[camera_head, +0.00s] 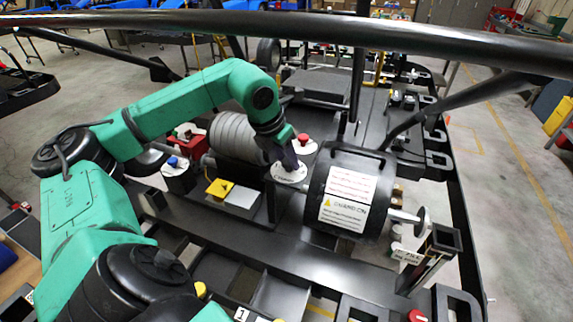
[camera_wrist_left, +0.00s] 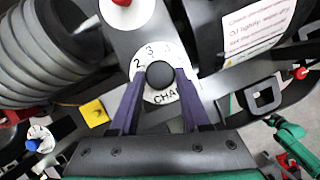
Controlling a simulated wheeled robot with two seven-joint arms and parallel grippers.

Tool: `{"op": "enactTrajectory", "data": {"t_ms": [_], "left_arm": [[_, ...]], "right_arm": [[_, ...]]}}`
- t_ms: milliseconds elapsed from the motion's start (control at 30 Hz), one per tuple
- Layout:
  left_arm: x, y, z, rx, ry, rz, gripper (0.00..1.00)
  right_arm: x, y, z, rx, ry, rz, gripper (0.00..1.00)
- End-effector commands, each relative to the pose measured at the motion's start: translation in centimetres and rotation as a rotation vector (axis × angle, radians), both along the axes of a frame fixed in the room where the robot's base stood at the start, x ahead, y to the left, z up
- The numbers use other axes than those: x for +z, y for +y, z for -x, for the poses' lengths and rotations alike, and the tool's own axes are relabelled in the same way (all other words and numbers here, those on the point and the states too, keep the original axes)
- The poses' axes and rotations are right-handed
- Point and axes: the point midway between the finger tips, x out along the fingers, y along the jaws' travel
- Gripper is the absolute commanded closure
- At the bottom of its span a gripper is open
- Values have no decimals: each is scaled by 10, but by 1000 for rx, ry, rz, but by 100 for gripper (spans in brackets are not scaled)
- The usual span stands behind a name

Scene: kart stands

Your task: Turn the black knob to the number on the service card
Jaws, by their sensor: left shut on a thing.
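The black knob (camera_wrist_left: 160,74) sits at the centre of a white round dial (camera_wrist_left: 150,52). The dial shows the numbers 2 and 3 and part of a word starting "CHA". In the head view the dial (camera_head: 291,177) lies left of the black drum, with the knob hidden by my gripper. My left gripper (camera_wrist_left: 160,76) is shut on the knob, one purple finger on each side; it also shows in the head view (camera_head: 284,158). A white card with red print (camera_head: 349,190) is on the drum and shows in the wrist view (camera_wrist_left: 262,25); I cannot read a number on it.
The black drum (camera_head: 375,165) stands right of the dial, a grey ribbed cylinder (camera_head: 234,137) to its left. A red knob (camera_head: 303,138) is just behind it. Black frame bars cross above.

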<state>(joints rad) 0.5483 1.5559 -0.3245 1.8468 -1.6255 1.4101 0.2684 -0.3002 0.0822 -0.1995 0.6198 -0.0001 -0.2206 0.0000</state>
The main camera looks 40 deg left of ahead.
Motion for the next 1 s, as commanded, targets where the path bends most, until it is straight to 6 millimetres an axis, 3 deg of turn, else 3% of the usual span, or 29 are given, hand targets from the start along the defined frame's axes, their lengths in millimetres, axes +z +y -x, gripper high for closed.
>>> {"op": "enactTrajectory", "data": {"t_ms": [100, 367, 1000], "left_arm": [[-3, 2, 0, -106, -2, 0, 100], [0, 3, -1, -353, 0, 3, 100], [4, 6, -4, -903, -1, 2, 100]], "right_arm": [[-12, 0, 0, -1, 0, 0, 31], [-14, 0, 0, -1, 0, 0, 31], [27, 3, 0, -1, 0, -4, 31]]}}
